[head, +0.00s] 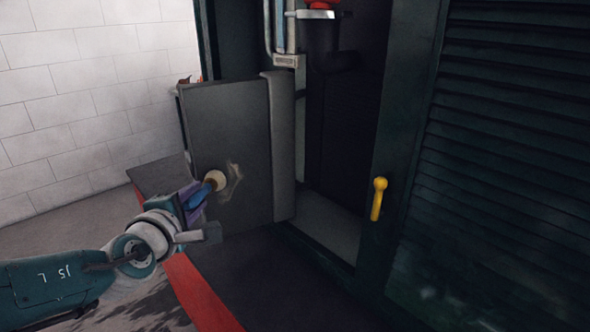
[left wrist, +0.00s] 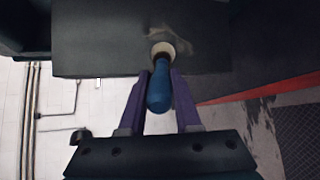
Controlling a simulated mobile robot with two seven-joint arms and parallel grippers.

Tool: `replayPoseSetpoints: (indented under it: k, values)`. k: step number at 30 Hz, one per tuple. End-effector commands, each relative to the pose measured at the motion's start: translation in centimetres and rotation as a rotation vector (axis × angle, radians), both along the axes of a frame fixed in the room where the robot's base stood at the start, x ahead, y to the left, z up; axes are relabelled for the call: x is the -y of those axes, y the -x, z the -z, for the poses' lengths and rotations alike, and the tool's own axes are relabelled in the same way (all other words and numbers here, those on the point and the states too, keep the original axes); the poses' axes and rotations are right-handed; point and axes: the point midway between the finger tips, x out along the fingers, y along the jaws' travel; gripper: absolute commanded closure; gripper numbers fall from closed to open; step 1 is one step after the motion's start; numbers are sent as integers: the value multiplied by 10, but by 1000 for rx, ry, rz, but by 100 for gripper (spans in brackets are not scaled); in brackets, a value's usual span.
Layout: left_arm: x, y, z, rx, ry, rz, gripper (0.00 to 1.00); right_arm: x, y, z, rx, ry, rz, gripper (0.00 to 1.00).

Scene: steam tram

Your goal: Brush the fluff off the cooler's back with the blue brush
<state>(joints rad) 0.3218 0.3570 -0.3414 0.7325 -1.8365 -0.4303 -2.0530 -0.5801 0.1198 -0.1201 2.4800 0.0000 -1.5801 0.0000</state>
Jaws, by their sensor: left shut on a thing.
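The cooler's back is a dark grey upright panel (head: 225,130), in the middle of the head view; it also fills the top of the left wrist view (left wrist: 100,40). A pale, thin smear of fluff (head: 233,180) lies on its lower part, and shows in the left wrist view (left wrist: 185,40) around the brush head. My left gripper (head: 200,193) is shut on the blue handle of the brush (left wrist: 159,92). The brush's round cream head (head: 216,179) is at the panel, beside the fluff; whether it touches cannot be told. My right gripper is not in view.
A dark louvred wall (head: 510,130) and a yellow handle (head: 378,198) stand to the right. A dark doorway opens between them and the cooler. A red floor edge (head: 200,295) runs below my left arm. A white tiled wall (head: 80,90) is at left.

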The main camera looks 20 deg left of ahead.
Motion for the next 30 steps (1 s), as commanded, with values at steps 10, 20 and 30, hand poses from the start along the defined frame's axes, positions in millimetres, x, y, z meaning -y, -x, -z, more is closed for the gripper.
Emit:
replayPoseSetpoints:
  k: [10, 20, 30]
  values:
    - [1, -1, 23, 1, 0, 0, 100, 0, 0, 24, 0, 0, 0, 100]
    - [16, -23, 23, 2, -1, 0, 100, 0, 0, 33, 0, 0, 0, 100]
    - [26, -37, 23, 3, 1, -1, 100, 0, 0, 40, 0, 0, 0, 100]
